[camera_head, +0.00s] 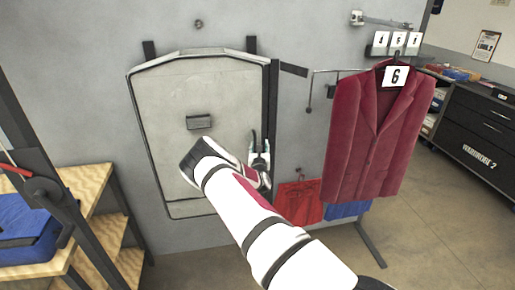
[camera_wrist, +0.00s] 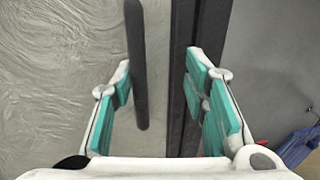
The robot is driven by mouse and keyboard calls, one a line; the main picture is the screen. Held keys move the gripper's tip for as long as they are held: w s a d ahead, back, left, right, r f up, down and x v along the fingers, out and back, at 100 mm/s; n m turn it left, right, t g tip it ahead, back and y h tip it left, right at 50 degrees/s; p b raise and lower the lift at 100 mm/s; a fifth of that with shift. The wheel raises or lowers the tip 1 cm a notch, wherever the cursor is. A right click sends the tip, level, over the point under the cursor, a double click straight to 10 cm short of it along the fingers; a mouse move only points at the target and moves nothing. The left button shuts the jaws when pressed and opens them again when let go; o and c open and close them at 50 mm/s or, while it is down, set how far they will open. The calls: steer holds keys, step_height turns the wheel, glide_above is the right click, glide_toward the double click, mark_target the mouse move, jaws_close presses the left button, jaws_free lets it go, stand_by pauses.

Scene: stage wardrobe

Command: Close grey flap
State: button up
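The grey flap (camera_head: 165,95) is a large dark-rimmed panel on the grey wall in the head view. A small dark block (camera_head: 199,122) is on its face. I cannot tell exactly how far it stands from the wall. My gripper (camera_head: 260,155) is at its right edge, partly hidden by my arm. In the wrist view my gripper (camera_wrist: 158,75) is open, its teal-padded fingers apart. A dark upright bar (camera_wrist: 137,65) shows between the fingers, in front of the flap's grey surface (camera_wrist: 60,70). Contact with the bar is not clear.
A maroon jacket (camera_head: 365,130) tagged 6 hangs to the right, with red cloth (camera_head: 299,203) low beside my arm. A wooden shelf unit (camera_head: 93,187) stands at left with a blue item (camera_head: 25,222). A black drawer cabinet (camera_head: 480,130) stands far right. Floor shows between.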

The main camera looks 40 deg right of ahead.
steer(key=shift+s+d+r, duration=0.1)
steer(key=shift+s, duration=0.05)
steer(key=shift+s, duration=0.15)
steer(key=v, duration=1.1)
steer(key=shift+s+a, duration=0.3)
steer(key=shift+a, duration=0.1)
